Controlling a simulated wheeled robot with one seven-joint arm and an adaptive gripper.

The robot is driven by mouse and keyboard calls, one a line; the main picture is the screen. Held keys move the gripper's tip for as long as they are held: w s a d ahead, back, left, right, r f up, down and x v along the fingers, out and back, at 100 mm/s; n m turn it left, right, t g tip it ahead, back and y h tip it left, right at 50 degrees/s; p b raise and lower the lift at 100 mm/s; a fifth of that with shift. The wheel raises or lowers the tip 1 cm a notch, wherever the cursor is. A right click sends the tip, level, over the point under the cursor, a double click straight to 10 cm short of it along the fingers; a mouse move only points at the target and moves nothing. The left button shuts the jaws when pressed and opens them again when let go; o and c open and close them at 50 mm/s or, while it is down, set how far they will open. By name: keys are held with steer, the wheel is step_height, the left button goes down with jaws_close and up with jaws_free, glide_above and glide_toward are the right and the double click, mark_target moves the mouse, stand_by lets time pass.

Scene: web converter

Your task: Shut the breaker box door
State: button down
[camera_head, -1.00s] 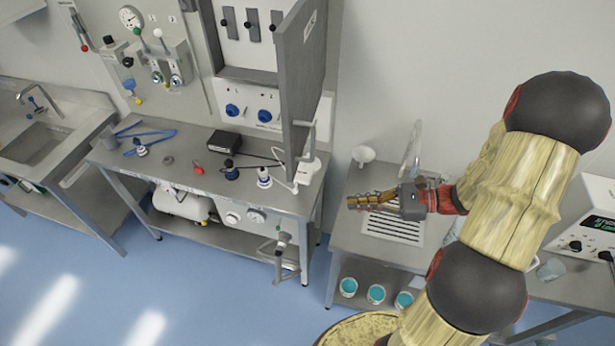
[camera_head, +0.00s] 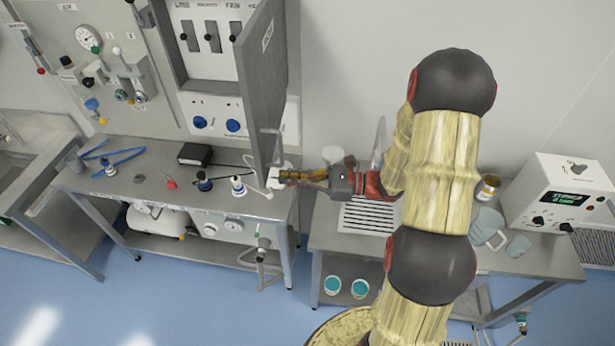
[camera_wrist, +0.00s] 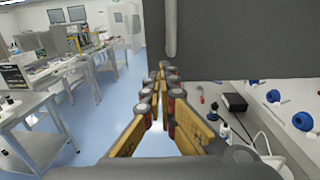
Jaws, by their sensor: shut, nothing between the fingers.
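The breaker box (camera_head: 209,50) hangs on the wall panel at the upper middle of the head view, with its switches showing. Its grey door (camera_head: 262,75) stands swung open at the right side, jutting out from the wall. A light handle (camera_head: 273,143) is on the door's lower part. My gripper (camera_head: 282,177) is shut and empty, with its fingertips beside the door's lower edge, to its right in the head view.
A second bench (camera_head: 330,235) at the right carries a vent grille, jugs and a white instrument (camera_head: 560,195). Blue floor is open in front.

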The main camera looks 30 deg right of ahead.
mark_target(266, 177)
steer(key=shift+x, duration=1.55)
